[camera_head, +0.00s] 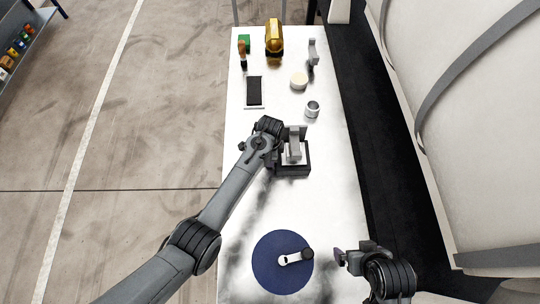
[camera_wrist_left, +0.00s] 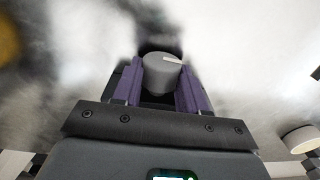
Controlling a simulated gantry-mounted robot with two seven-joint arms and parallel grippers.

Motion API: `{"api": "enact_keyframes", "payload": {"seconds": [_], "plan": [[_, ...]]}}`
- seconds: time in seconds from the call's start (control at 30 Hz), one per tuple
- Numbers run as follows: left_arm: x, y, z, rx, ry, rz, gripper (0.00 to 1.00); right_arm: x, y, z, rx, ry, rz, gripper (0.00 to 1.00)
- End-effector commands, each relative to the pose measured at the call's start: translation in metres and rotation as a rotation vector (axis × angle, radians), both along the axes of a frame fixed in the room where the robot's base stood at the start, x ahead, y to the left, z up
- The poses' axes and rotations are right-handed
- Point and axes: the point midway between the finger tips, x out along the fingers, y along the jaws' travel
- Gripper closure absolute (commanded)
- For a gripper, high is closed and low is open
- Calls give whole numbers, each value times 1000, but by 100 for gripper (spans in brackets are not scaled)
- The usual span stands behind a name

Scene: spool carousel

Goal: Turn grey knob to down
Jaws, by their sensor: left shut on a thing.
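The grey knob (camera_wrist_left: 160,76) is a short cylinder with a white mark on its top. In the left wrist view the mark runs from near the middle of the top toward the right. My left gripper (camera_wrist_left: 161,88) has its two purple fingers on either side of the knob, shut on it. In the head view my left arm reaches over the table to a dark square base (camera_head: 293,171) with grey parts above it. The fingers and the knob cannot be made out there.
A blue disc (camera_head: 268,278) with a crank-like handle (camera_head: 296,257) lies at the front of the white table (camera_head: 243,180). Behind the base stand a metal cup (camera_head: 312,108), a cream round piece (camera_head: 299,81), a black plate (camera_head: 254,91) and a yellow object (camera_head: 274,42).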

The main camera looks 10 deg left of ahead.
Motion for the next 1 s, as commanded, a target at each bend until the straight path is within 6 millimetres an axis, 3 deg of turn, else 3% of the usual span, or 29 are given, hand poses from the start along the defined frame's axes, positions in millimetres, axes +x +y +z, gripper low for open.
{"api": "enact_keyframes", "payload": {"seconds": [0.27, 0.5, 0.9, 0.93, 1.0], "plan": [[3, 1, -2, -12, 81, 2, 88, 0, 0, -8, -2, 0, 2, 0], [5, 1, -4, -35, 218, 2, 89, 0, -2, -29, -9, 0, 5, 0], [3, 1, -1, -40, 247, 0, 89, 0, -2, -29, -9, 0, 5, 0], [3, 1, -1, -40, 247, 0, 54, 0, -2, -29, -9, 0, 5, 0], [3, 1, -1, -40, 247, 0, 43, 0, -2, -29, -8, 0, 5, 0]]}}
